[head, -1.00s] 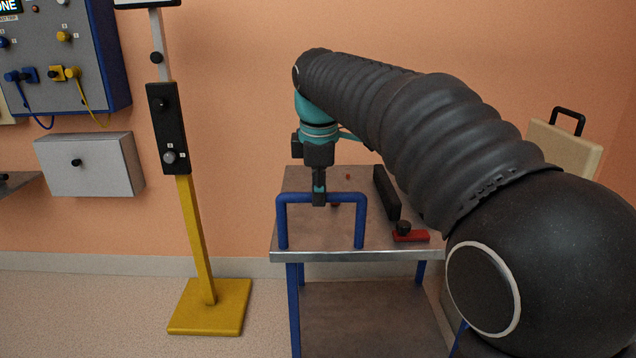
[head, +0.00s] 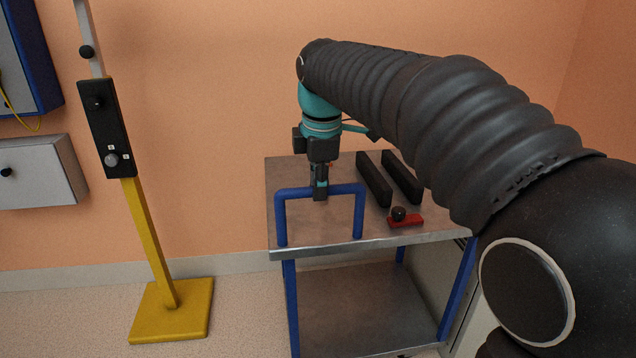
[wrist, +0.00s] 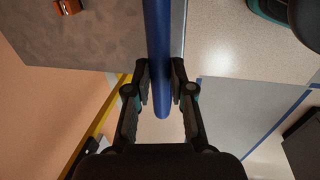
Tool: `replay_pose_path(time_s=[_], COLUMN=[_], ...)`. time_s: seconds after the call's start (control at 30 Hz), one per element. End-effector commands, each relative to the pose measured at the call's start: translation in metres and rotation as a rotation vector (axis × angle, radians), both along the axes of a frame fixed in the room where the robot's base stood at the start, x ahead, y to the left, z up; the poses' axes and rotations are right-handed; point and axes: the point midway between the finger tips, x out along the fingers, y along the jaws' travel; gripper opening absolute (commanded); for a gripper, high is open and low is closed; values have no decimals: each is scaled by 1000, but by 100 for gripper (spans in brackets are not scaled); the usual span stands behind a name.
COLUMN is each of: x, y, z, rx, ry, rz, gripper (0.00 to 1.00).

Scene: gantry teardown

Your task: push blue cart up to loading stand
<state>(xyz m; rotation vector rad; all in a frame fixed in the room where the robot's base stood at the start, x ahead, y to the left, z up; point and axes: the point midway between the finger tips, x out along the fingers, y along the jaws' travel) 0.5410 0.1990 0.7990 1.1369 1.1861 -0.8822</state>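The blue cart has a grey metal top (head: 310,230), blue legs and a lower shelf. Its blue handle (head: 283,220) rises at the near left of the top; it also runs down the middle of the wrist view (wrist: 157,40). My gripper (head: 320,197) is at the handle's crossbar from above. In the wrist view its fingers (wrist: 160,80) lie on both sides of the bar, close against it. On the cart top are two black bars (head: 374,180) and a red piece with a black knob (head: 405,221). I cannot pick out a loading stand.
A yellow-footed post (head: 172,310) stands left of the cart, with bare floor between. A grey wall box (head: 40,172) and a blue-edged panel (head: 20,60) are farther left. The wall is close behind the cart.

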Motion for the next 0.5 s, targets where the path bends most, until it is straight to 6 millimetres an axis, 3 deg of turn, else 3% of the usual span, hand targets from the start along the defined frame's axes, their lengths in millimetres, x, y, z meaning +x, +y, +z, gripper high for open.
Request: replay_pose_path(time_s=[0.03,0.1,0.5], x=[0,0,-1], y=[-4,-4,0], z=[-1,-1,5], rx=[-7,-7,-3], ry=[2,2,-2], rz=[-5,-5,0], gripper=[30,47,48])
